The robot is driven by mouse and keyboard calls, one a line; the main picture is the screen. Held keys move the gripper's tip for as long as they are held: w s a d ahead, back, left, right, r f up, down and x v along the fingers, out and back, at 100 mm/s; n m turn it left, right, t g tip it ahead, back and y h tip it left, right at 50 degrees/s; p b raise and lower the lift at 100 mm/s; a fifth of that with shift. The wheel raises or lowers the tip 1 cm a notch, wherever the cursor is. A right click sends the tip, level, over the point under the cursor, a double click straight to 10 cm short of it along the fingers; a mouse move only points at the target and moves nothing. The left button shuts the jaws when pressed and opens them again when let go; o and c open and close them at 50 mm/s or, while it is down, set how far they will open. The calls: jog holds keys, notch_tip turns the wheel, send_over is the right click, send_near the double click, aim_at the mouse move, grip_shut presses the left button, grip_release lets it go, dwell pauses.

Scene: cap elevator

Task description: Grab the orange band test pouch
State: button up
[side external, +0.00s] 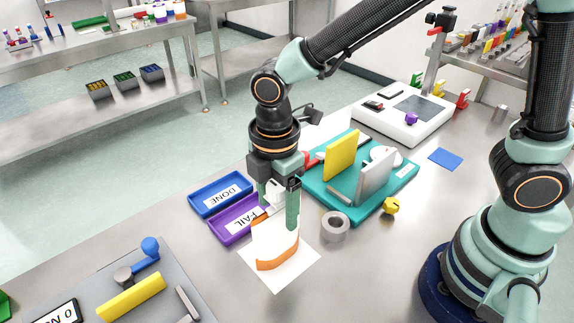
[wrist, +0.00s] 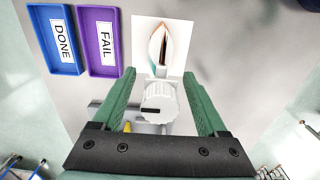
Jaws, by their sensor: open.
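The orange band test pouch (side external: 277,246) stands upright on a white sheet (side external: 297,262). It is white with an orange band along its lower part. In the wrist view, I see its pointed oval top (wrist: 162,46) from above, just beyond my fingertips. My gripper (side external: 278,212) points down at the pouch's upper end, with its green fingers apart. In the wrist view, my gripper (wrist: 158,76) is open, and the pouch lies roughly in line with the gap. A white ribbed knob (wrist: 158,103) shows between the fingers. The near finger hides part of the pouch in the side view.
Blue DONE (side external: 221,208) and purple FAIL (side external: 216,229) trays lie left of the pouch. A grey ring (side external: 335,227) stands close on its right. A teal tray (side external: 365,205) holds upright yellow and grey pieces behind it. Bare table lies in front and to the right.

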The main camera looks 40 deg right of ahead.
grip_shut()
dwell(1.3)
